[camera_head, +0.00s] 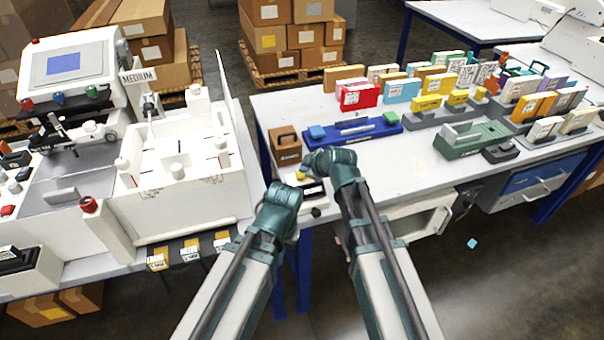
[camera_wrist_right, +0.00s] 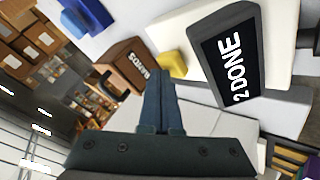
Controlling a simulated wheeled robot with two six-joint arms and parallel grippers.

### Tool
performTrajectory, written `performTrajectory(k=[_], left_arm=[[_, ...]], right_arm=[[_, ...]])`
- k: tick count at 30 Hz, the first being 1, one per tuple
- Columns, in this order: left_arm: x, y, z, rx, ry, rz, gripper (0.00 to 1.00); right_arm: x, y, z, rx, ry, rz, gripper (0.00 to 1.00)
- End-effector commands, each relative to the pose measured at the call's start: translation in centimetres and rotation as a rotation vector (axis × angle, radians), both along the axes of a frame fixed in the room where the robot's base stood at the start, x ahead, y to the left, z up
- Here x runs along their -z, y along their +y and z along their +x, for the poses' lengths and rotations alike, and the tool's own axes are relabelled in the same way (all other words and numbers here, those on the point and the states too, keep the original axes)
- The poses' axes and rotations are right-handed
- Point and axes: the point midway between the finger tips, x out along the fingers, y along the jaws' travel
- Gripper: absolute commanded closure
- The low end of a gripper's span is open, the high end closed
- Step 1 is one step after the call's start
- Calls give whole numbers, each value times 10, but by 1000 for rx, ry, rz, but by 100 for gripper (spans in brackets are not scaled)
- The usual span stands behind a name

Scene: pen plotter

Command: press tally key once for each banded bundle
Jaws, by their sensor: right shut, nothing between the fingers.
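The tally device (camera_head: 314,192) stands at the left front corner of the right-hand table. In the right wrist view its dark display (camera_wrist_right: 232,58) reads "2 DONE". Its yellow key (camera_wrist_right: 172,64) sits beside the display. My right gripper (camera_wrist_right: 160,76) is shut and empty, with its tips close to the yellow key; I cannot tell whether they touch. In the head view the key (camera_head: 301,176) is just left of my right wrist. My left arm ends in front of the device, its fingers hidden. Several small orange-and-white bundles (camera_head: 190,250) lie in dark slots at the plotter's front edge.
A brown "BANDS" box (camera_head: 286,147) stands behind the tally device. A blue tray (camera_head: 352,130) and a green holder (camera_head: 472,138) stand further along the table. The white plotter (camera_head: 185,180) fills the left. A floor gap separates the two tables.

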Motion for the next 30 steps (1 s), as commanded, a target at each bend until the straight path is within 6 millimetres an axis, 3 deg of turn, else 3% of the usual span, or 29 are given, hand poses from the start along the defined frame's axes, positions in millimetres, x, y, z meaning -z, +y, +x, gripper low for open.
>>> performTrajectory(k=[30], left_arm=[[4,0,0,0,0,0,100]], right_arm=[[4,0,0,0,0,0,100]])
